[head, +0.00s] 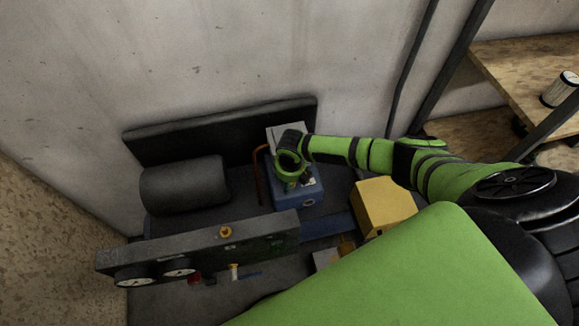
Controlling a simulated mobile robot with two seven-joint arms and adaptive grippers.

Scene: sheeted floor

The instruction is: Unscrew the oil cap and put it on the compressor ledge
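The compressor has a blue block (303,203) with a grey top, beside a dark grey cylinder (184,185). My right gripper (289,186) reaches in from the right and points down over the top of the blue block. Its fingers are small and partly hidden by the wrist, so I cannot see whether they hold anything. A small orange-yellow knob-like piece (225,232) sits at the grey gauge panel (262,231); I cannot tell whether it is the oil cap. No other cap is clearly visible. My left gripper is out of view.
Two round gauges (180,270) are on the panel's front, with small red and yellow fittings below. A yellow box (385,207) stands right of the blue block. A dark backboard (225,130) rises behind. A wooden shelf (525,65) holds a white cylinder (559,89).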

